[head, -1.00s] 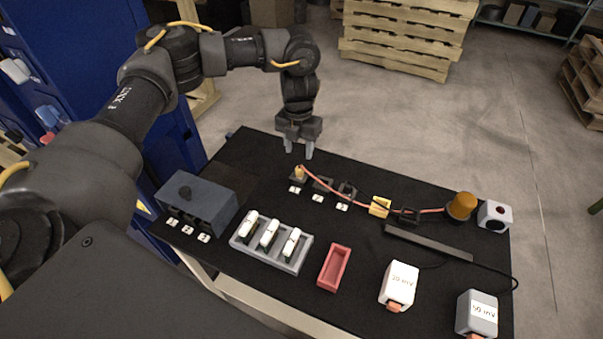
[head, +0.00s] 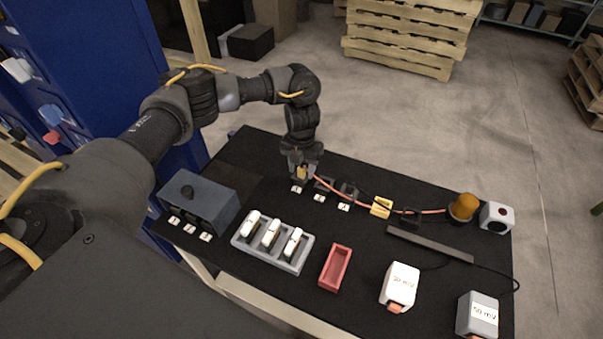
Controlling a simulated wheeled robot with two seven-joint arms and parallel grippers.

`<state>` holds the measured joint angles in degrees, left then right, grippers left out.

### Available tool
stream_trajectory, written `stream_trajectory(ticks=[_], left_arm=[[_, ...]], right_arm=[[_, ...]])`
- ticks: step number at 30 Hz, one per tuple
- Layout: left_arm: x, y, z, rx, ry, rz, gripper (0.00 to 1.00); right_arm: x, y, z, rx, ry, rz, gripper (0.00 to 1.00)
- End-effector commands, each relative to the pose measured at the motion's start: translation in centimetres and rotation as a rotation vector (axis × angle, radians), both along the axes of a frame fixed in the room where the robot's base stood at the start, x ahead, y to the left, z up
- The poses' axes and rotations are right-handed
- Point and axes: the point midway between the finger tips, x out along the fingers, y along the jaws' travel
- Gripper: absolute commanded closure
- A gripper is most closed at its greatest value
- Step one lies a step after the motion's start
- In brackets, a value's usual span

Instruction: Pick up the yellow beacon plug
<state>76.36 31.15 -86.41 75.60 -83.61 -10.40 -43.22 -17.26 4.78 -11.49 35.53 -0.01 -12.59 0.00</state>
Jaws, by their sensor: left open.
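The yellow beacon plug (head: 302,173) sits at the leftmost of the row of dark sockets near the back of the black table. A reddish cable (head: 345,196) runs from it to the right, toward the amber beacon (head: 464,206). My left gripper (head: 301,175) is open and points down right at the plug, its fingers around or just beside it. The fingers partly hide the plug, and I cannot tell whether they touch it. My right gripper is not in view.

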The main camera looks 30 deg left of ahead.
Motion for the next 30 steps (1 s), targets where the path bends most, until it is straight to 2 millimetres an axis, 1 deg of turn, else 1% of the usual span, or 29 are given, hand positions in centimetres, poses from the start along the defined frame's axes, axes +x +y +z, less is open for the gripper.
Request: stream_trajectory(ticks=[2,12,23,26,30], left_arm=[[0.0,0.0,0.0,0.0,0.0,0.0,0.55],[0.0,0.0,0.0,0.0,0.0,0.0,0.99],[0.0,0.0,0.4,0.0,-0.001,0.0,1.0],[0.1,0.0,1.1,0.001,-0.003,-0.002,1.0],[0.1,0.0,2.9,0.0,-0.005,-0.003,1.0]], right_arm=[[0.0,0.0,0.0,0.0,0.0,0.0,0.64],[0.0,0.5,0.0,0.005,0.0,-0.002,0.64],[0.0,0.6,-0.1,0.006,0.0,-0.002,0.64],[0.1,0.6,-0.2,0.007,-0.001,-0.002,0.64],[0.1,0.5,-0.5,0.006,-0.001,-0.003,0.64]])
